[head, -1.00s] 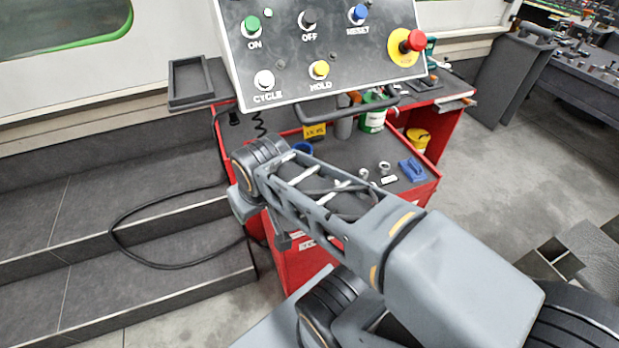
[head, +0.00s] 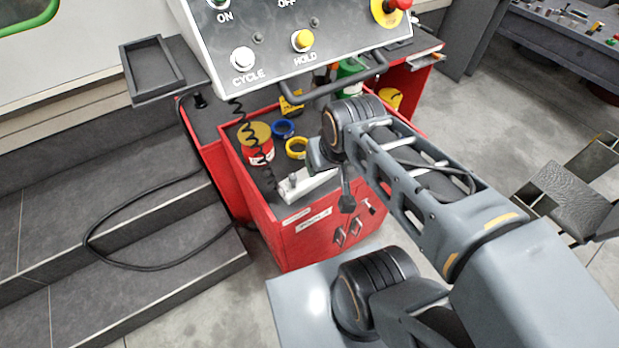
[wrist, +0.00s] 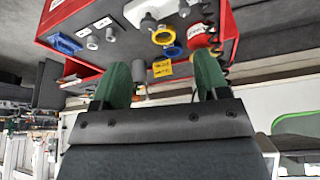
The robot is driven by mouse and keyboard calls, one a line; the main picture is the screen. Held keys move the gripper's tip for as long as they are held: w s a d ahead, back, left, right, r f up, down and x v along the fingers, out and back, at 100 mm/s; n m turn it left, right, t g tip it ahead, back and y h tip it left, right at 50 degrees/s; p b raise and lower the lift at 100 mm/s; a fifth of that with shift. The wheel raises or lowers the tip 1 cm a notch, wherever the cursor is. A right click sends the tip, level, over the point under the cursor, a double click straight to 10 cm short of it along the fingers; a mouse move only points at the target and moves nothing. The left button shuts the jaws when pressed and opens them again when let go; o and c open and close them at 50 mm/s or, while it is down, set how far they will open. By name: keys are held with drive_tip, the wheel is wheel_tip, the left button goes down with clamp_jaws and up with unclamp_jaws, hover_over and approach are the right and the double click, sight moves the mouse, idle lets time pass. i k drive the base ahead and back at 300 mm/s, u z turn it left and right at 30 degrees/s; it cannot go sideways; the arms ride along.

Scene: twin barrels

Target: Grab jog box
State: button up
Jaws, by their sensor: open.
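A white box (head: 308,186), which looks like the jog box, lies near the front edge of the red cart's top. A black coiled cord (head: 258,150) hangs down toward it. The box also shows at the top of the wrist view (wrist: 138,12), partly cut off by the frame edge. My gripper (wrist: 163,72) is open in the wrist view, with its two green fingers apart and nothing between them. It points toward the cart, apart from the box. In the head view my arm hides most of the gripper and part of the cart top.
The red cart (head: 325,238) holds a red can (head: 258,152), a blue ring (head: 283,128) and a yellow ring (head: 296,148). The control panel (head: 290,40) and its black handle overhang the cart. A black cable (head: 125,264) loops over the steps at left.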

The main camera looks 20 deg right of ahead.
sight(304, 184)
drive_tip(key=z, duration=3.3)
drive_tip(key=k, duration=1.55)
drive_tip(key=u, duration=1.8)
drive_tip(key=i, duration=0.5)
drive_tip(key=u, duration=0.05)
